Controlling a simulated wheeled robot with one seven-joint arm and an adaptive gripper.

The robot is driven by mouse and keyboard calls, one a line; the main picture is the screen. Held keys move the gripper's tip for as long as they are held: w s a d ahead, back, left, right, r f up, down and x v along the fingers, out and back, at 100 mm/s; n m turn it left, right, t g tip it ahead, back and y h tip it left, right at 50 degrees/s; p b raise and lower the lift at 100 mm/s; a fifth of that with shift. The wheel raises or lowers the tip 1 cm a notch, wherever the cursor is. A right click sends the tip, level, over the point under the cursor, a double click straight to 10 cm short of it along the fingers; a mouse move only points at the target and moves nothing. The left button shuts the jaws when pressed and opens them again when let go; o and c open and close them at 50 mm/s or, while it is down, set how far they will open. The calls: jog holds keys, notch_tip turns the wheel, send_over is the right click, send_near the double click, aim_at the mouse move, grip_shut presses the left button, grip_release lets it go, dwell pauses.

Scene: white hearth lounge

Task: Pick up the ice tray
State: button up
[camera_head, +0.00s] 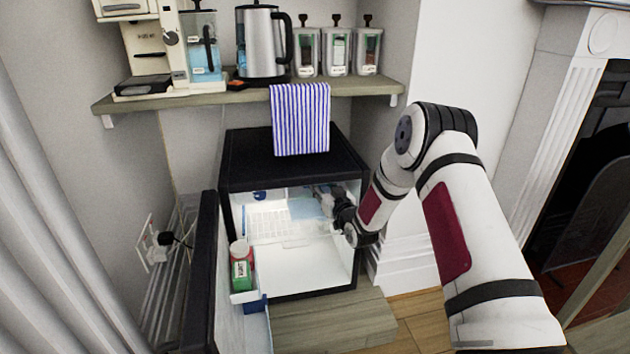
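A small black fridge (290,161) stands open below a shelf, its door (204,270) swung out to the left. A flat light-blue thing (305,208) lies in the upper part of its lit white interior and looks like the ice tray, though it is small and pale. My arm reaches in from the right. My gripper (330,198) is inside the opening, at the right end of the light-blue thing. The fingers are small and partly hidden, so I cannot tell whether they touch it or are open or shut.
Bottles (241,268) stand in the door rack. A striped towel (301,120) hangs from the wooden shelf (190,101) over the fridge top. A kettle (260,45), a coffee machine (150,50) and jars (338,50) stand on the shelf. A wall lies close to the right of the fridge.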

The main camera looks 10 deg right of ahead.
jog(key=shift+c, duration=0.3)
grip_shut()
jog(key=shift+r, duration=0.15)
